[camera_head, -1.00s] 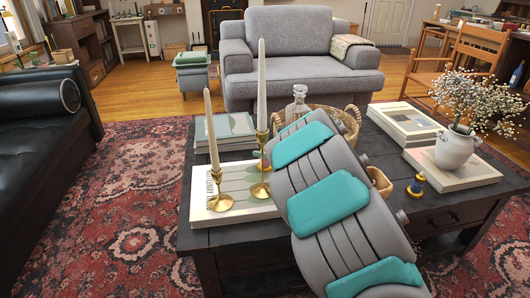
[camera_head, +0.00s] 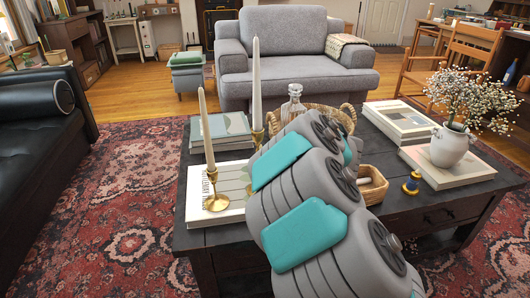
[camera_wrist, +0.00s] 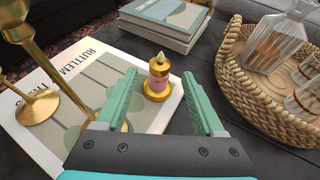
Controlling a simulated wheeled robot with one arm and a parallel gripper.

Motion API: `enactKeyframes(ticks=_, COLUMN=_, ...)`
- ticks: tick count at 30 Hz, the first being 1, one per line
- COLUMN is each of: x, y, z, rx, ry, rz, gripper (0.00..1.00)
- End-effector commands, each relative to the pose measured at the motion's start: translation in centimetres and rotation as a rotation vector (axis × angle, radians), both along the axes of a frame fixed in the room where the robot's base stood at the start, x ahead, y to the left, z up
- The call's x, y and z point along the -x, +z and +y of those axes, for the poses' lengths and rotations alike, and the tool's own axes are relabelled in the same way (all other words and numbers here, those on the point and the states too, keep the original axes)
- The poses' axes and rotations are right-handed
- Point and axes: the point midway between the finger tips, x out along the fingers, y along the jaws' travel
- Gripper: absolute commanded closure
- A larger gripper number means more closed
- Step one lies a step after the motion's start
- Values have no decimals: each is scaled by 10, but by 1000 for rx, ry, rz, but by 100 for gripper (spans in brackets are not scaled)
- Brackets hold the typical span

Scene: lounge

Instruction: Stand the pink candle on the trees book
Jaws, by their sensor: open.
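The pink candle (camera_wrist: 159,86) is short, with gold bands, a gold base and a pale tip. In the wrist view it stands upright near the right corner of a large pale book (camera_wrist: 72,92) with rounded grey-green shapes on its cover. My gripper (camera_wrist: 159,74) is open, its green fingers on either side of the candle in the picture; I cannot tell whether the candle is within their reach. A book stack (camera_wrist: 165,18) with a grey-green top cover lies beyond. I cannot tell which book is the trees book. My arm hides the candle in the head view.
Tall candles in brass holders (camera_head: 217,202) stand on the large book, left of my gripper. A woven tray (camera_wrist: 235,75) with a glass decanter (camera_wrist: 275,42) is close on the right. A blue-and-gold object (camera_head: 412,183) and a flower vase (camera_head: 452,147) are farther right.

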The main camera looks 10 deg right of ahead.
Motion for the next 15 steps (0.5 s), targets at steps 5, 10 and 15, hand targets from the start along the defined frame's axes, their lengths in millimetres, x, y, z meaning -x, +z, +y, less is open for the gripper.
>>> enactKeyframes(ticks=5, x=22, y=11, z=-13, rx=5, ry=-3, rz=-3, gripper=29)
enactKeyframes(ticks=10, x=37, y=17, z=-20, rx=2, ry=-3, rz=-1, gripper=29)
enactKeyframes(ticks=15, x=44, y=21, z=-23, rx=2, ry=0, rz=-2, gripper=29)
